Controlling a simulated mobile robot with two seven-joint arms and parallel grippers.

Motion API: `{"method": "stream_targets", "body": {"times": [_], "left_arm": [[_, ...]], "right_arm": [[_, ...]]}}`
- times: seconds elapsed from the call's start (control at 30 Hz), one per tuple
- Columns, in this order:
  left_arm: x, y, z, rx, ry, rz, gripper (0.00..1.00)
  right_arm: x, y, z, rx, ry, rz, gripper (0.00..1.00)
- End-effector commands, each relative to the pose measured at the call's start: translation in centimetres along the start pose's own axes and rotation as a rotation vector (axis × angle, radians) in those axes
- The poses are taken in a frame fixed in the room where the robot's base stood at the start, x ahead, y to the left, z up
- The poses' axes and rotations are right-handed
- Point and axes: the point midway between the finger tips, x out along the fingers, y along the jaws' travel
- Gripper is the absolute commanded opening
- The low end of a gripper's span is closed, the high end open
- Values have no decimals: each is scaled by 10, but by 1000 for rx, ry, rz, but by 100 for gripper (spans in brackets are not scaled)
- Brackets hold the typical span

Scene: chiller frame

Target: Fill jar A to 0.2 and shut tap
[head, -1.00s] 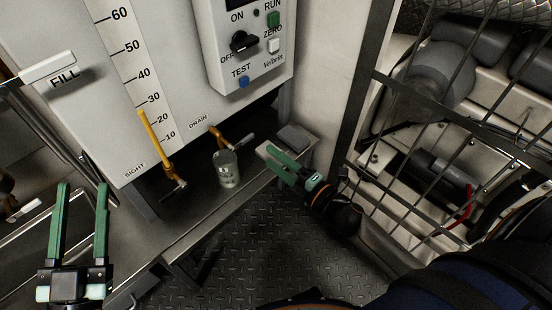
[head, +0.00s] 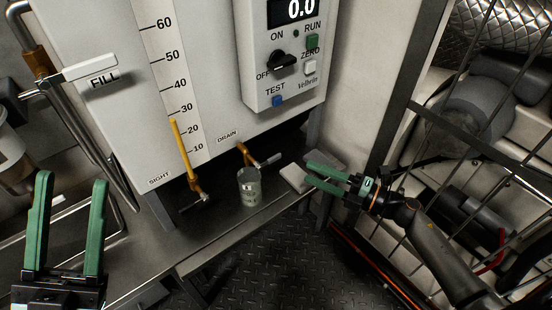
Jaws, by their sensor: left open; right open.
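A small greenish-clear jar (head: 249,187) stands upright on the metal shelf, close under the drain tap (head: 262,161). I cannot tell whether it bears the letter A or whether it holds liquid. My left gripper (head: 72,182) is open and empty at the lower left, well away from the jar.
A sight tube (head: 180,142) with yellow liquid and a brass valve (head: 198,193) is left of the jar. The panel (head: 287,62) reads 0.0. A FILL lever (head: 90,74) is at upper left. A pale block (head: 298,177) lies by my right gripper. A wire cage (head: 450,130) is on the right.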

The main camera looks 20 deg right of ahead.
Motion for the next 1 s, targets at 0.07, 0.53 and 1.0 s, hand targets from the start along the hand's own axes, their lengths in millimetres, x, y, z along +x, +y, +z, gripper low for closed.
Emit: {"method": "stream_targets", "body": {"times": [0.07, 0.53, 1.0], "left_arm": [[-2, 1, 2, -3, -2, 0, 50], [-10, 6, 11, -23, -9, -2, 50], [-10, 7, 11, -26, -8, 4, 50]], "right_arm": [[15, 1, 0, -3, -1, 6, 50], [100, 1, 0, -2, -3, 5, 50], [111, 1, 0, -1, -3, 3, 48]]}}
